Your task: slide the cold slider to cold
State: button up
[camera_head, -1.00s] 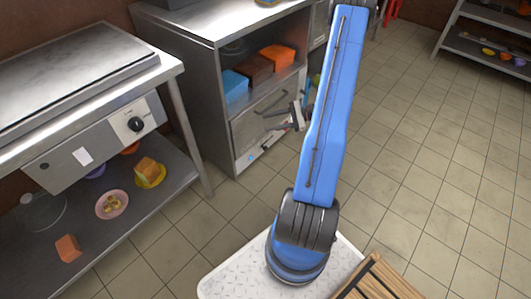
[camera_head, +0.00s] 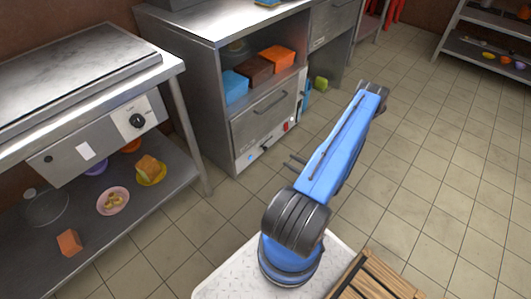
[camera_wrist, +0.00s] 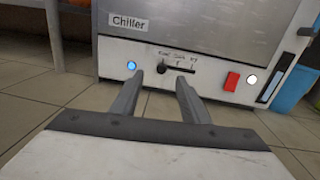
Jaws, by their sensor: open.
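The Chiller (camera_head: 262,114) is a grey metal front with a white control strip along its bottom. In the wrist view its label (camera_wrist: 129,22) reads "Chiller". The slider's black knob (camera_wrist: 162,68) sits at the left end of a short dark slot (camera_wrist: 183,69). Small words above the slot are too blurred to read surely. My gripper (camera_wrist: 160,76) is open and empty, its two fingers pointing at the strip. The knob shows between the fingertips, apparently beyond them; contact cannot be told.
The strip has a blue light (camera_wrist: 131,66) on the left and a red switch (camera_wrist: 232,81) on the right. A light blue object (camera_wrist: 293,88) stands right of the Chiller. A griddle table (camera_head: 80,85) stands left in the head view. The tiled floor (camera_head: 440,190) is clear.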

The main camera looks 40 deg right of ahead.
aim_at(266, 149)
jog(key=shift+m+h, duration=0.6)
jog(key=w+f, duration=0.1)
jog(key=w, duration=0.4)
jog(key=w+a+f, duration=0.1)
jog(key=w, duration=1)
jog(key=shift+a+f, duration=0.35)
jog(key=shift+f, duration=0.05)
